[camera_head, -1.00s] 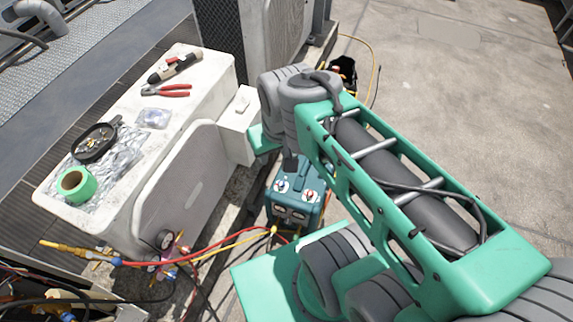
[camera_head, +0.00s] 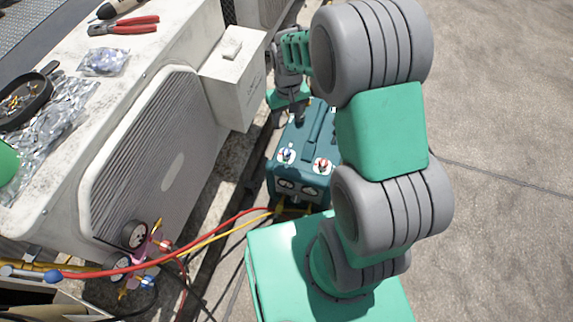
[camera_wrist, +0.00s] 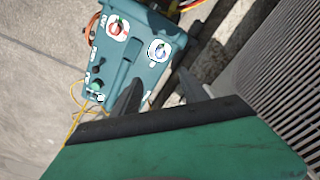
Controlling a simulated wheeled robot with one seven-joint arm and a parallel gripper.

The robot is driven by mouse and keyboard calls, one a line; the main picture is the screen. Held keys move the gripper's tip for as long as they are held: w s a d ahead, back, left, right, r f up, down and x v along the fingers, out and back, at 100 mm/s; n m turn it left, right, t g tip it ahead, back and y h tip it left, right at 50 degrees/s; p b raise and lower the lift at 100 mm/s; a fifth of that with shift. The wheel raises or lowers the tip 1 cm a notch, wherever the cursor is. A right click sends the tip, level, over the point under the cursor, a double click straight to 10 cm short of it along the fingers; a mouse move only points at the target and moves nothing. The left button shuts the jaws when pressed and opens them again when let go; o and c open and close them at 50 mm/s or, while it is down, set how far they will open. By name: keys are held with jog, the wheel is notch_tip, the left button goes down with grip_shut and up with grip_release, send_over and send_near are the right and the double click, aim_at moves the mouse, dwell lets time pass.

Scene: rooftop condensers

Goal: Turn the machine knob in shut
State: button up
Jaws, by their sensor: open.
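The teal machine (camera_head: 312,128) stands on the ground beside the condenser. It has a blue knob (camera_head: 287,155) and a red knob (camera_head: 323,166), each on a white round dial. In the wrist view the red knob (camera_wrist: 116,27) is at the top left and the blue knob (camera_wrist: 158,50) is lower and to its right. I cannot read which one is marked "in". My gripper (camera_wrist: 158,90) is open and empty above the machine's far end, apart from both knobs.
The white condenser (camera_head: 150,150) with a box (camera_head: 235,80) on its side stands close on the left. Red and yellow hoses (camera_head: 190,245) run from a gauge manifold (camera_head: 140,250) to the machine's front. Open concrete (camera_head: 500,100) lies to the right.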

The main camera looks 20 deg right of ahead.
aim_at(286, 151)
jog(key=shift+g, duration=0.3)
jog(key=f+b, duration=0.1)
jog(key=f, duration=0.5)
jog(key=w+f+b, duration=0.1)
jog(key=f+b, duration=0.1)
jog(key=f, duration=0.5)
jog(key=f+b, duration=0.2)
jog(key=f, duration=0.4)
jog(key=shift+w+f, duration=0.15)
jog(key=shift+f, duration=0.25)
grip_shut()
